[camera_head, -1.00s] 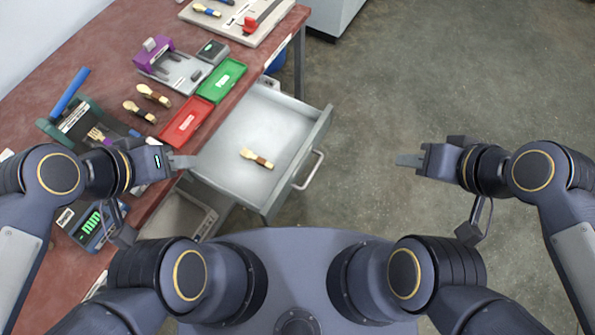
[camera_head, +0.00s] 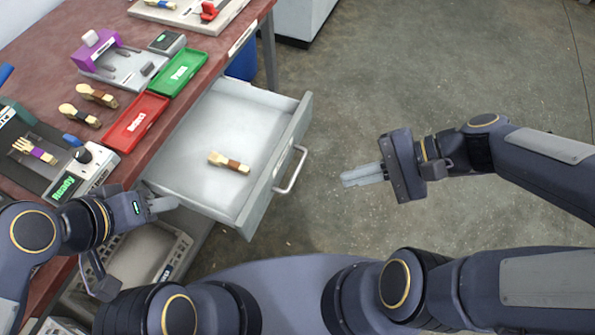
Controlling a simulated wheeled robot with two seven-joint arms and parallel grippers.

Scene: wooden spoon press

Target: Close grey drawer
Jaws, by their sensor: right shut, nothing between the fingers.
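The grey drawer (camera_head: 193,181) is pulled out from under the red-brown table, and a wooden spoon (camera_head: 229,162) with a brown band lies inside it. Its metal handle (camera_head: 291,170) is on the front panel (camera_head: 278,166), facing right. My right gripper (camera_head: 346,180) is shut and empty, to the right of the handle and apart from it, fingers pointing left toward it. My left gripper (camera_head: 174,203) is by the drawer's near left corner. Its fingers look close together, but their gap cannot be made out.
On the table (camera_head: 53,49) stand a red tray (camera_head: 135,122), a green tray (camera_head: 180,73), a purple press (camera_head: 97,51), a device reading "Ready" (camera_head: 84,170) and several wooden utensils. A blue bin (camera_head: 243,62) is behind the drawer. The floor right of the drawer is clear.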

